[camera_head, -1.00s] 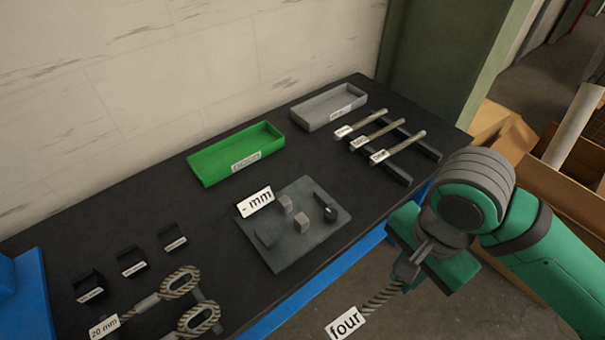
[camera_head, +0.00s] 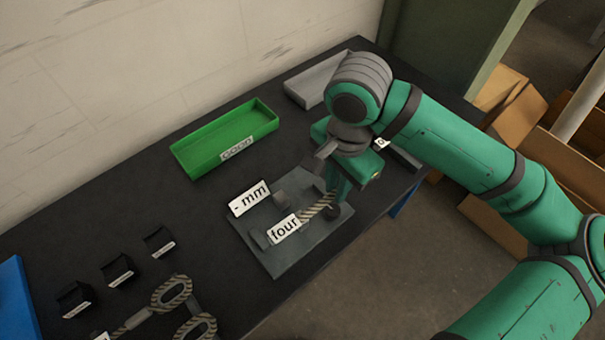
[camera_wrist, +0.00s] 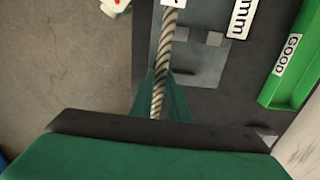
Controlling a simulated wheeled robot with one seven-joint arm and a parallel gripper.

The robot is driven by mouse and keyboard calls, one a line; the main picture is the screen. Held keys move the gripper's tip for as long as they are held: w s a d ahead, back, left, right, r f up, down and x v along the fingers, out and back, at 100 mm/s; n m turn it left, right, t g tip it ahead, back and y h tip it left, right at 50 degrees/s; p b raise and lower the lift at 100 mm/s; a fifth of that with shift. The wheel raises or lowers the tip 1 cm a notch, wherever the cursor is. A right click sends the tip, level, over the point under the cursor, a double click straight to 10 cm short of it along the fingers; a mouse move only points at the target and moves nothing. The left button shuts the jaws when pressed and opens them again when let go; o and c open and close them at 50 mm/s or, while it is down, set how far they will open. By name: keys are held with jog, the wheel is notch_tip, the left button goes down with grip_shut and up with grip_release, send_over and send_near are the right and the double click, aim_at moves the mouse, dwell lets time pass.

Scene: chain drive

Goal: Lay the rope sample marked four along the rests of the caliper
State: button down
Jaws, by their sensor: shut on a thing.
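The rope sample marked "four" (camera_head: 318,207) is a short twisted tan rope with a white tag (camera_head: 284,229) at its left end. My gripper (camera_head: 338,190) is shut on its right part and holds it over the caliper (camera_head: 291,255). The caliper is a grey plate with small blocks and a "- mm" sign (camera_head: 249,198). In the wrist view the rope (camera_wrist: 158,92) runs up from between my fingers across the edge of the plate (camera_wrist: 205,72). The rope hides some of the blocks. I cannot tell whether it touches the rests.
A green tray labelled GOOD (camera_head: 189,168) stands behind the caliper. A grey tray (camera_head: 306,84) is at the back, partly behind my arm, which also hides most of the rope rack. Small black labelled holders (camera_head: 118,270) and looped ropes (camera_head: 172,293) lie at the front left.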

jog(key=w+a+f, duration=0.1)
jog(key=w+a, duration=0.2)
jog(key=a, duration=0.3)
send_over(304, 207)
jog(key=shift+f, duration=3.55)
jog(key=shift+f, duration=0.6)
jog(key=c, duration=1.6)
grip_release()
jog(key=shift+c, duration=0.2)
notch_tip(304, 207, up, 11)
jog(key=shift+s+f, duration=0.1)
